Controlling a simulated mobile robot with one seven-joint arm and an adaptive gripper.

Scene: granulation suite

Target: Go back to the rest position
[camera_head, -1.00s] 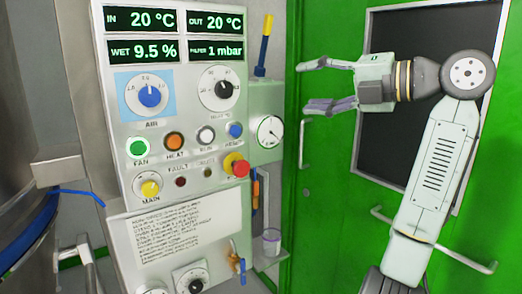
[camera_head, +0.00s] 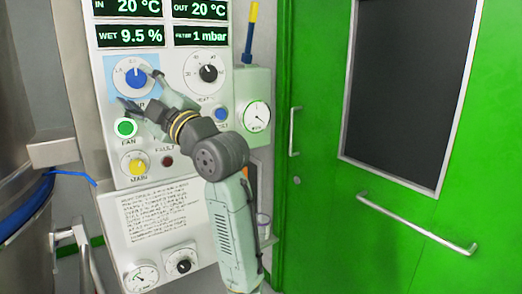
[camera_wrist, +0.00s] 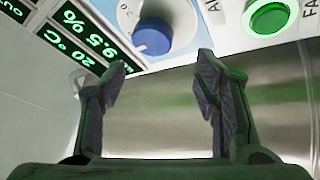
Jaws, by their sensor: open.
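My gripper (camera_head: 132,88) is open and empty in front of the upper left of the control panel (camera_head: 185,75). Its fingers point left and up, near the blue AIR knob (camera_head: 136,78) and the green FAN button (camera_head: 125,128). In the wrist view my gripper (camera_wrist: 165,85) shows two dark fingers apart with nothing between them. The AIR knob (camera_wrist: 152,36) and the lit FAN button (camera_wrist: 269,17) lie beyond the fingertips. I cannot tell whether a finger touches the panel.
A steel vessel (camera_head: 25,110) with a blue band stands at the left. A green door (camera_head: 320,215) with a dark window (camera_head: 408,90) and a long push handle (camera_head: 415,222) is at the right. A pressure gauge (camera_head: 256,116) sits beside the panel. The space before the door is clear.

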